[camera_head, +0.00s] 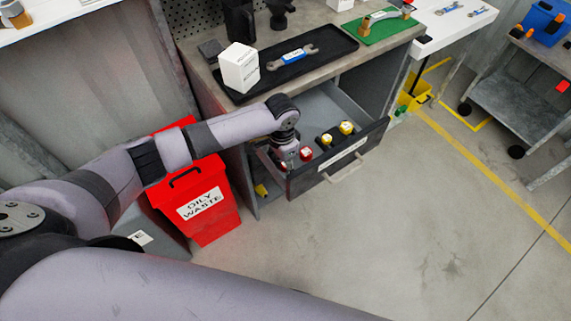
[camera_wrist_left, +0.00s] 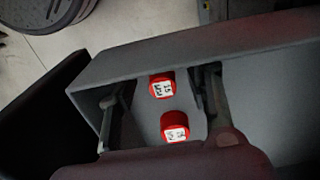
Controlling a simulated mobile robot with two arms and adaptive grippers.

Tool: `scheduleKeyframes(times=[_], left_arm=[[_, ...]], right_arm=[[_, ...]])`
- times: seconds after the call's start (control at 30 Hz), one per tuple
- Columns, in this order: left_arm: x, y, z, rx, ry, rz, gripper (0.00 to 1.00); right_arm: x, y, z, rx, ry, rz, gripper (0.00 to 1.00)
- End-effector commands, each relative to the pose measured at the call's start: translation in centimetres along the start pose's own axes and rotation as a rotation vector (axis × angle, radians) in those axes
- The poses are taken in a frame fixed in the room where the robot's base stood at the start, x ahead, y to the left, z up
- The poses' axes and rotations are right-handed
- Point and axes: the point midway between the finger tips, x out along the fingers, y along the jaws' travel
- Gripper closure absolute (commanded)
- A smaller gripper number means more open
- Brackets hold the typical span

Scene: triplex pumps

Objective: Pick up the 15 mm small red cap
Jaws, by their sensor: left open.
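Two small red caps with white labels lie in the open drawer (camera_head: 361,154). In the left wrist view, one red cap (camera_wrist_left: 162,84) is near the drawer wall and the other red cap (camera_wrist_left: 175,127) is just below it in the picture. I cannot read the label sizes surely. My left gripper (camera_wrist_left: 160,90) is open, with one finger on each side of the caps and no cap visibly touched. In the head view, my left gripper (camera_head: 287,157) reaches down into the drawer's left end, beside a red cap (camera_head: 306,154). My right gripper is not in view.
Two yellow caps (camera_head: 346,128) sit farther right in the drawer. The drawer's front panel and side walls surround the gripper closely. A black tray (camera_head: 330,52) with a wrench and a white box (camera_head: 239,68) stand on the worktop above. A red oily waste bin (camera_head: 208,215) stands left.

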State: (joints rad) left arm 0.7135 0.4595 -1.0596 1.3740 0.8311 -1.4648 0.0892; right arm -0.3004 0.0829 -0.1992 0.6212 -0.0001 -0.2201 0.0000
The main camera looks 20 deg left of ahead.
Motion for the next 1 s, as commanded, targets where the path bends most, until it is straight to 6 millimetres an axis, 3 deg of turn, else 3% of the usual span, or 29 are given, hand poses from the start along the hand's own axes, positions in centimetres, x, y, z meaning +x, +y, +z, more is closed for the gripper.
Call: scheduleKeyframes(times=[0.17, 0.67, 1.0], left_arm=[[-0.02, -0.01, 0.00, 0.000, 0.000, 0.000, 0.55], [-0.06, -0.04, 0.01, -0.001, 0.000, -0.001, 0.89], [-0.45, -0.07, -0.01, -0.001, 0.000, -0.001, 0.89]], right_arm=[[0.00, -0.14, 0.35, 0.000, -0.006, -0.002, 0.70], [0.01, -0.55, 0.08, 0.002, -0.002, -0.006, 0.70], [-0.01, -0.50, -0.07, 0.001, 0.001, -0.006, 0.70]])
